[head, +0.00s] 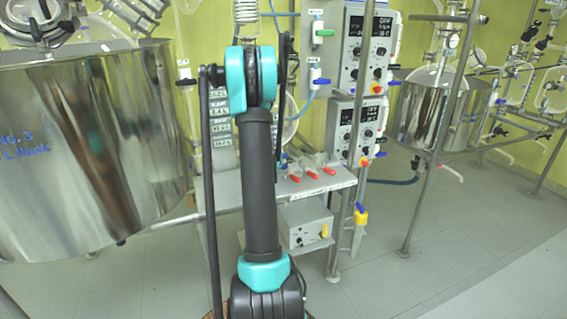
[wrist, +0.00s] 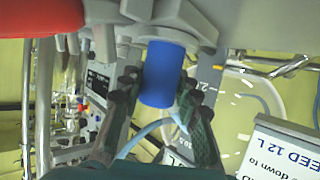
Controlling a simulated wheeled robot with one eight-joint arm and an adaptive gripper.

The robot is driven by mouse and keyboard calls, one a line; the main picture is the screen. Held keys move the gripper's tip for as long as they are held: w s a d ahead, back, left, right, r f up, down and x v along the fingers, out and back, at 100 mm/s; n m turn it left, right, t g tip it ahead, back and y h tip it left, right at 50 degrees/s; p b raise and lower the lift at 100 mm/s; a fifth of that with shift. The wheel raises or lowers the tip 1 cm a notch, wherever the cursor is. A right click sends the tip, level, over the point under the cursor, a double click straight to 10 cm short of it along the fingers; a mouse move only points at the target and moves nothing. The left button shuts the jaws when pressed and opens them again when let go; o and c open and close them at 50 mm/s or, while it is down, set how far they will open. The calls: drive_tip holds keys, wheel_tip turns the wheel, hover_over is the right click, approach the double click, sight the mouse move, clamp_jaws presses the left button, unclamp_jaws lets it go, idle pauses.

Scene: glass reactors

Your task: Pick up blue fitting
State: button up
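The blue fitting (wrist: 162,74) shows in the wrist view as a short blue cylinder, joined at its upper end in the picture to a grey-white part. My gripper (wrist: 159,82) has one dark finger on each side of it. The fingers are spread apart and look open, with the fitting between their tips. Any contact is hard to tell. In the head view my arm covers the gripper. A small blue piece beside the arm at the shelf (head: 283,159) may be this fitting, but I cannot be sure.
Red-tipped fittings (head: 312,174) lie on the grey shelf (head: 335,183); a red part (wrist: 45,17) is close by in the wrist view. Control boxes (head: 367,50) and a metal post (head: 349,215) stand right. A large steel vessel (head: 90,140) stands left. Open floor lies right.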

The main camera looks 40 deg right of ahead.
clamp_jaws()
drive_tip(key=shift+r, duration=0.15)
